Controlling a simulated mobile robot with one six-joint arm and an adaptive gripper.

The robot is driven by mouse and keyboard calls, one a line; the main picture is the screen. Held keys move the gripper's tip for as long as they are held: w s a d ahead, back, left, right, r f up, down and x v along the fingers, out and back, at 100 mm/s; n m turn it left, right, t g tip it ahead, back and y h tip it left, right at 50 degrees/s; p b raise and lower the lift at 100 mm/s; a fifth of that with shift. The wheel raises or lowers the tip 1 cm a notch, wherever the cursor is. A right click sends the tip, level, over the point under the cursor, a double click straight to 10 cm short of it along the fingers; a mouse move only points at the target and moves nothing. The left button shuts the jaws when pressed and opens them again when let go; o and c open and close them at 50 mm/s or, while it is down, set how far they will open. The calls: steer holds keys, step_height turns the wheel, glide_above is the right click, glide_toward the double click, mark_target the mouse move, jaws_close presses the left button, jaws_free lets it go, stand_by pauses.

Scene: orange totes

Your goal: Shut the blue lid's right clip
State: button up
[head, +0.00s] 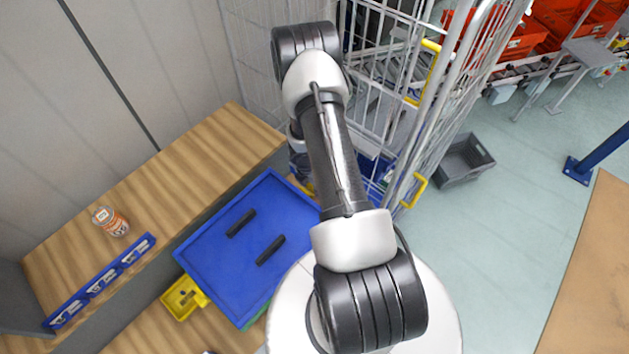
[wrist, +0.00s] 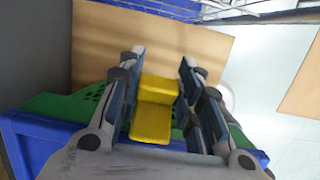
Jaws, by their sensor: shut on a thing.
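The blue lid (head: 215,255) lies at the lower centre of the head view, with two black bars on top. Its right side is hidden behind my arm there. In the wrist view, a blue edge (wrist: 40,140) and a green perforated edge (wrist: 65,105) run below and beside my fingers. My gripper (wrist: 162,58) is shut on the yellow clip (wrist: 153,112), which sits between its two fingers and stands out over the edge. My gripper is hidden in the head view. How far the clip is turned cannot be told.
A yellow part (head: 183,298) sticks out at the lid's left front. A wooden bench (head: 150,190) with a jar (head: 110,221) and small blue bins (head: 100,283) is at left. A wire cage trolley (head: 385,90) stands behind my arm. A grey crate (head: 463,160) is on the floor.

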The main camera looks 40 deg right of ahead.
steer(key=shift+s+f, duration=0.1)
steer(key=shift+f, duration=0.05)
steer(key=o, duration=1.1)
steer(key=shift+c, duration=0.2)
steer(key=shift+r, duration=0.6)
step_height(320, 180, up, 11)
steer(key=a, duration=0.2)
steer(key=shift+a, duration=0.15)
steer(key=shift+f, duration=0.15)
